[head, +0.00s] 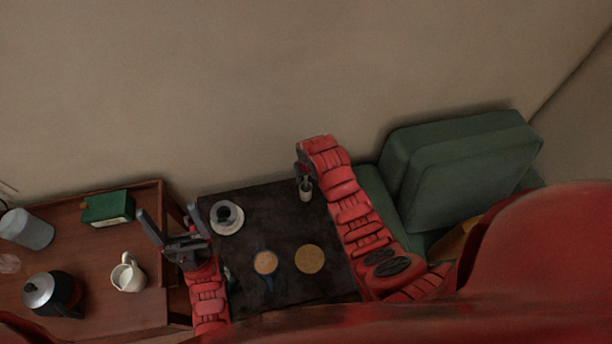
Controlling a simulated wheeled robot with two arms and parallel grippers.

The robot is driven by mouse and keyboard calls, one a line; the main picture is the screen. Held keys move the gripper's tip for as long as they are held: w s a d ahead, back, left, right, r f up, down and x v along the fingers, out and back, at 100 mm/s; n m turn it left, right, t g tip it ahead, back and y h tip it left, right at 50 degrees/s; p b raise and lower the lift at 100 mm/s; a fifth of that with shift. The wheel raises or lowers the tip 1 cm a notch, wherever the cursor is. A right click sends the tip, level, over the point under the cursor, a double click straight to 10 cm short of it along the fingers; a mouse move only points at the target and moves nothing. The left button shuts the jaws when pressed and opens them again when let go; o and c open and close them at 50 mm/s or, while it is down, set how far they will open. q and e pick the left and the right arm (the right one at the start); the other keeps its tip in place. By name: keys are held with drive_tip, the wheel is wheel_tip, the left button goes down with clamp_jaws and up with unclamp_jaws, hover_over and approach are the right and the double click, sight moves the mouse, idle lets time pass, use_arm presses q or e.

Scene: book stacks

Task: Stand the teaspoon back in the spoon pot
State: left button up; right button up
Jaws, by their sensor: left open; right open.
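A small pale pot (306,194), which looks like the spoon pot, stands near the back right of the dark table (290,225). My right gripper (303,177) is right above it, pointing down at its mouth. Its fingers are small and partly hidden by my red wrist, but they look open. A thin dark and grey shape shows between gripper and pot; I cannot tell whether it is the teaspoon, or whether the fingers touch it. My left gripper (172,224) is open and empty, fingers spread, over the gap between the wooden cart and the dark table. No teaspoon shows clearly elsewhere.
The dark table holds a white saucer with a dark cup (226,215), a blue mug (265,263) and a round tan disc (309,259). The wooden cart (95,305) holds a green box (108,208), kettle (52,293) and white jug (128,274). A green armchair (455,165) stands right.

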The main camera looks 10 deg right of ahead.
drive_tip(key=p+v, duration=0.4)
drive_tip(key=v, duration=1.3)
idle(0.5)
